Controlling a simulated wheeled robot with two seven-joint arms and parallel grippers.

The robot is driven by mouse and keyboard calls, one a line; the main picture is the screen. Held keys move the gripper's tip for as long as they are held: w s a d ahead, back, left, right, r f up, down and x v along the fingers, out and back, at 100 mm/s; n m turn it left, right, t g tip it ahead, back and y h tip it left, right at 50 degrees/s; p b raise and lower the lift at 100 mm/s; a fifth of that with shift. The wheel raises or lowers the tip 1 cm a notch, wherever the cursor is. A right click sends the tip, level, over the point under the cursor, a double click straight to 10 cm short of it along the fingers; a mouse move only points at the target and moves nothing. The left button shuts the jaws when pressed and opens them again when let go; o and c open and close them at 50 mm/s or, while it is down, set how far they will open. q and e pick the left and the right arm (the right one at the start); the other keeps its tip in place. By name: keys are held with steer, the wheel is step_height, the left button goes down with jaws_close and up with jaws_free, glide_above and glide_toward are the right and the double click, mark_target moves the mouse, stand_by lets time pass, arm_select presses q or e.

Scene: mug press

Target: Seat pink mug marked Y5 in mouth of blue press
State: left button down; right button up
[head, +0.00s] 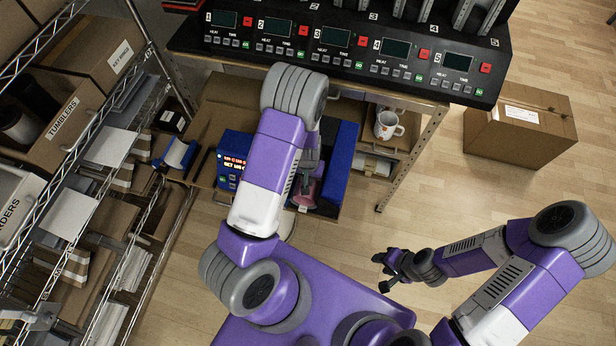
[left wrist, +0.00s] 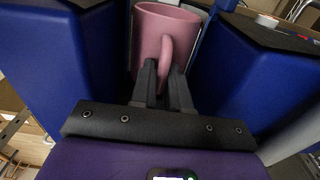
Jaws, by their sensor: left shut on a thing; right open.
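The pink mug (left wrist: 158,36) is in the left wrist view, with its handle toward me. My left gripper (left wrist: 163,75) is shut on the mug's handle. The mug is between two blue sides of the blue press (left wrist: 255,75); how deep it sits and whether it touches them I cannot tell. No Y5 mark shows. In the head view the pink mug (head: 306,193) is partly hidden by my left arm, beside the right blue part of the press (head: 341,165). My right gripper (head: 381,272) is open and empty over the floor, away from the press.
A dark control panel (head: 345,45) with several numbered displays stands above the press. A white mug (head: 388,125) with an orange mark stands on the shelf to the right. A rack with boxes (head: 75,115) is at left. A cardboard box (head: 520,125) is on the floor.

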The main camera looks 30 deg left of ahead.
arm_select(q)
steer(key=shift+f, duration=0.4)
steer(key=shift+c, duration=0.5)
jaws_free()
steer(key=shift+r, duration=0.2)
stand_by(0.4)
steer(key=shift+r+p, duration=1.25)
steer(key=shift+r, duration=0.3)
steer(key=shift+o, duration=0.5)
steer(key=shift+r+p, duration=1.9)
steer(key=shift+r, duration=0.45)
